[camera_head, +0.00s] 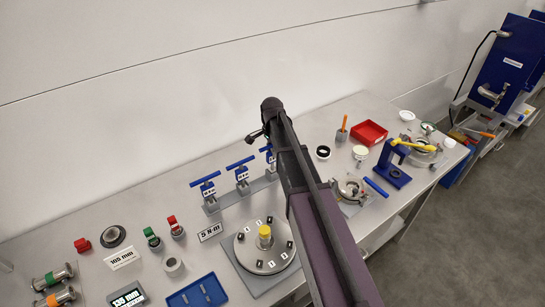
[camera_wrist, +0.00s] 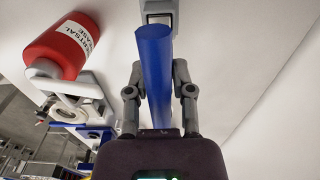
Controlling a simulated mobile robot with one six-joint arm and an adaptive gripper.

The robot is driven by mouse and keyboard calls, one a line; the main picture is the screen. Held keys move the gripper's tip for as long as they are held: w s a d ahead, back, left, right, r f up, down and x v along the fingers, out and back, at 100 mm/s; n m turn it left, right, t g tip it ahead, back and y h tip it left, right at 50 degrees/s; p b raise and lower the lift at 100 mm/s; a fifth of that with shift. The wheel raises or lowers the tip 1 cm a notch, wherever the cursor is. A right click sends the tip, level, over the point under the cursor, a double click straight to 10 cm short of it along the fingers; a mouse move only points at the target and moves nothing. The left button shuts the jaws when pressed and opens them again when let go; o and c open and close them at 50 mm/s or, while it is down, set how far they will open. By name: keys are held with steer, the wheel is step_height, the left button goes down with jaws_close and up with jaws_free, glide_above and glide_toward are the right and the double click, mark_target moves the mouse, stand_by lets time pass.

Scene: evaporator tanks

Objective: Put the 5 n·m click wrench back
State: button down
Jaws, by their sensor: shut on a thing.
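In the wrist view my gripper (camera_wrist: 158,95) is shut on a blue wrench handle (camera_wrist: 154,60), which passes between its two fingers. A grey end piece (camera_wrist: 158,14) shows beyond the handle. The torque label on the held wrench cannot be read. In the head view my arm hides the gripper's jaws. Two blue T-handled wrenches (camera_head: 205,179) (camera_head: 240,163) stand upright in a grey rack (camera_head: 226,202). A third blue handle (camera_head: 266,148) shows at the rack's right, partly behind my arm.
A round plate with a yellow-topped centre (camera_head: 264,232) stands in front of the rack. A blue tray (camera_head: 198,293) is near the front. A red bin (camera_head: 369,132) and a blue press (camera_head: 393,172) are to the right. A red grease can (camera_wrist: 62,45) shows in the wrist view.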

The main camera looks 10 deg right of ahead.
steer(key=shift+f+b, duration=0.35)
steer(key=shift+f, duration=0.45)
steer(key=shift+c, duration=2.4)
jaws_free()
steer(key=shift+r, duration=0.2)
step_height(320, 180, up, 12)
steer(key=p, duration=1.2)
steer(key=shift+s, duration=0.1)
